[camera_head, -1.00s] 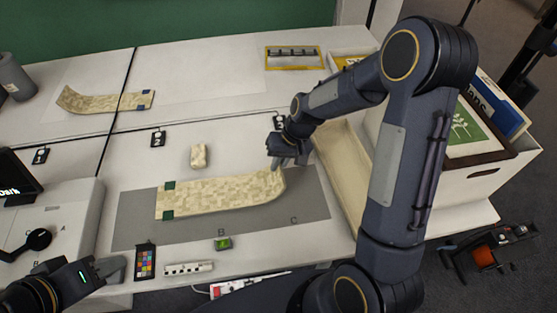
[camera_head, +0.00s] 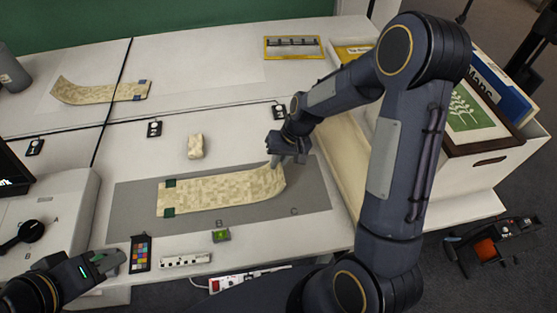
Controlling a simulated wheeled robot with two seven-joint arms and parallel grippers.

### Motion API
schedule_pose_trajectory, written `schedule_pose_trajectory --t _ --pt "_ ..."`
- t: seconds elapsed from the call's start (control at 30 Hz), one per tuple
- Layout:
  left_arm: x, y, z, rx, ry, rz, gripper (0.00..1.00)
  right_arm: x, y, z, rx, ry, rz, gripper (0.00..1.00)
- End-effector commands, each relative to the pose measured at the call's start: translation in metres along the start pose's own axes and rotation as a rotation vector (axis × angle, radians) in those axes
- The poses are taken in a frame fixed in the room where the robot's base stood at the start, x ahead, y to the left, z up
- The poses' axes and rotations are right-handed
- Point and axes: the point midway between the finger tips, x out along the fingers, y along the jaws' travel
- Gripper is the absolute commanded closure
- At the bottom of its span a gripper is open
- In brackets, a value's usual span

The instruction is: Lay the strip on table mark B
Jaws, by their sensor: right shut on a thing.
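A beige patterned strip (camera_head: 220,193) with green corner tabs at its left end lies on the grey mat (camera_head: 135,222), above the letter B (camera_head: 219,223). Its right end curls up toward my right gripper (camera_head: 276,160), which is shut on that end near the letter C. The fingertips are small and partly hidden by the wrist. A second beige strip (camera_head: 95,93) with blue tabs lies at the back left, its left end curled. My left gripper (camera_head: 108,262) is at the lower left, empty and away from the strips; its jaw gap is unclear.
A beige block (camera_head: 195,146) stands behind the mat. A long tray (camera_head: 339,160) and a white box (camera_head: 490,175) with frames stand right. A yellow-framed item (camera_head: 292,47) lies at the back.

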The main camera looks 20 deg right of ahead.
Motion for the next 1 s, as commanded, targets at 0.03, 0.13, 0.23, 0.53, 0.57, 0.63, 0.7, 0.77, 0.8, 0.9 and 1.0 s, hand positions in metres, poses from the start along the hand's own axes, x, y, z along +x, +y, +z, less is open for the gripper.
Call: schedule_pose_trajectory --t 0.03,0.13,0.23,0.53,0.57,0.63,0.7,0.77,0.8,0.9,1.0 --pt "0.0016 -0.0008 0.0008 0.000 0.000 0.000 0.64 0.0020 0.0006 -0.0001 0.000 0.000 0.000 1.00" --pt "0.0032 -0.0015 0.0016 0.000 0.000 0.000 0.64 0.0040 0.0013 -0.0001 0.000 0.000 0.000 1.00" --pt "0.0046 -0.0021 0.0024 0.000 0.000 0.000 0.64 0.0059 0.0019 -0.0001 0.000 0.000 0.000 1.00" --pt "0.0069 -0.0031 0.0035 0.000 0.000 0.000 0.64 0.0089 0.0030 -0.0001 0.000 0.000 0.000 0.82" --pt "0.0069 -0.0031 0.0035 0.000 0.000 0.000 0.64 0.0089 0.0030 0.0000 0.000 0.000 0.000 0.78" --pt "0.0069 -0.0031 0.0035 0.000 0.000 0.000 0.64 0.0089 0.0031 0.0000 0.000 0.000 0.000 0.69" --pt "0.0069 -0.0031 0.0035 0.000 0.000 0.000 0.64 0.0089 0.0031 0.0000 0.000 0.000 0.000 0.66" --pt "0.0069 -0.0031 0.0035 0.000 0.000 0.000 0.64 0.0089 0.0031 0.0000 0.000 0.000 0.000 0.66" --pt "0.0069 -0.0031 0.0035 0.000 0.000 0.000 0.64 0.0089 0.0031 0.0000 0.000 0.000 0.000 0.66" --pt "0.0069 -0.0032 0.0035 0.000 0.000 0.000 0.64 0.0088 0.0033 0.0001 0.000 0.000 0.000 0.66" --pt "0.0069 -0.0031 0.0035 0.000 0.000 0.000 0.64 0.0034 0.0031 -0.0005 0.000 0.002 0.000 0.66"
